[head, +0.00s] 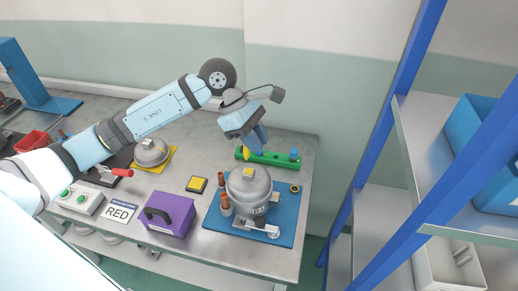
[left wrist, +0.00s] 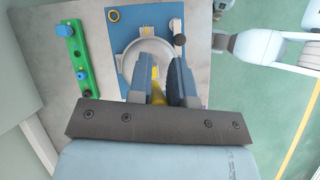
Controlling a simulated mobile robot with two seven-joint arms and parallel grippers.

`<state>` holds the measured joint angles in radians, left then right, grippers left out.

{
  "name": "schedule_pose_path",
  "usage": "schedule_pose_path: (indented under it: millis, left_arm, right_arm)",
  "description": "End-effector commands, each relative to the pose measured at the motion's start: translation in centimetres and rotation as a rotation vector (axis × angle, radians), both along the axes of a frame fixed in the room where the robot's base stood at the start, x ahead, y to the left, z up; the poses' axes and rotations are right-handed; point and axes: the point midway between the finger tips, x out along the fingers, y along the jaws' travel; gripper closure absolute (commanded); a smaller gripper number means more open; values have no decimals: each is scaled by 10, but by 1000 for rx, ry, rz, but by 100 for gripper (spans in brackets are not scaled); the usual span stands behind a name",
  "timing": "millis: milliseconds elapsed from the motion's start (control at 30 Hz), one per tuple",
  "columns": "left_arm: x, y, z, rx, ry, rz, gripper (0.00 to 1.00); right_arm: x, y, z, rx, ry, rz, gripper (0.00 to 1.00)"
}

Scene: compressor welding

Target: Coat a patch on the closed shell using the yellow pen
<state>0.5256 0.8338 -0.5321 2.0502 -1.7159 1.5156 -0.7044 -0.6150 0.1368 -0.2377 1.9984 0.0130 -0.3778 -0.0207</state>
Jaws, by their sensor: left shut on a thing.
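The closed shell (head: 247,188) is a grey rounded housing standing upright on a blue base plate (head: 222,228). It also shows in the left wrist view (left wrist: 134,55), partly hidden by my fingers. My left gripper (head: 256,146) is just behind and above the shell, pointing down. It is shut on the yellow pen (head: 246,153), mostly hidden by the fingers. A bit of the pen's yellow shows between the fingers in the left wrist view (left wrist: 157,90). I cannot tell whether the pen tip touches anything. My right gripper is not in view.
A green rack (head: 275,158) lies behind the shell. Copper-coloured posts (head: 225,205) stand at the shell's left. A purple box (head: 170,214), a yellow-topped block (head: 196,184) and a grey dome (head: 150,151) are further left. A blue-framed shelf (head: 400,140) rises at the right.

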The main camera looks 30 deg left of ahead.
Motion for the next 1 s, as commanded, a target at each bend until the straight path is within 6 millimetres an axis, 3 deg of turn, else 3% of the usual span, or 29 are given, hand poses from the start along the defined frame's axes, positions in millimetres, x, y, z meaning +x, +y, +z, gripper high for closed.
schedule_pose_path:
  millis: [400,1000]
  left_arm:
    - [6,12,36,2,-1,9,100]
    - [6,13,37,2,0,9,100]
  right_arm:
    - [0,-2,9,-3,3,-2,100]
    - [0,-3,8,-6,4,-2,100]
